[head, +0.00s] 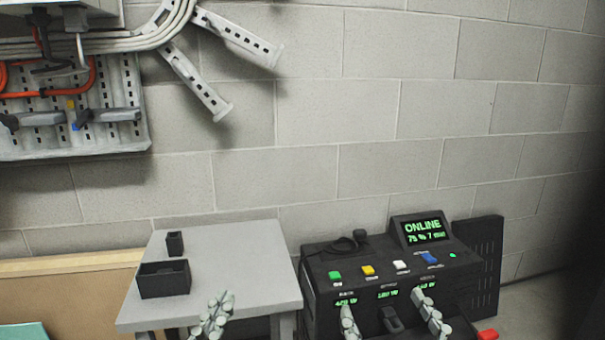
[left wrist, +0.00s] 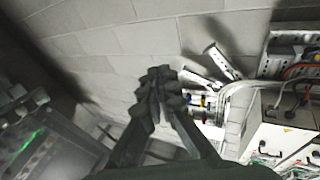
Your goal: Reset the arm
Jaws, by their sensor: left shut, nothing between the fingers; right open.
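My left gripper (head: 213,312) is at the bottom of the head view, in front of the grey table. Its fingers are together and hold nothing, as the left wrist view (left wrist: 158,82) also shows. My right gripper (head: 384,303) is in front of the black console (head: 318,268). Its two fingers are spread wide and empty. Behind the gap between them is a black lever or handle (head: 391,320) on the console; I cannot tell whether it is touched. The console's screen (head: 423,231) shows green text reading ONLINE.
Green (head: 335,276), yellow (head: 369,271), white (head: 400,267) and blue (head: 430,258) buttons line the console top. Black open boxes (head: 164,280) stand on the grey table (head: 225,245). A tool pegboard (head: 125,100) and slotted brackets (head: 240,40) hang on the block wall. The space above the table is clear.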

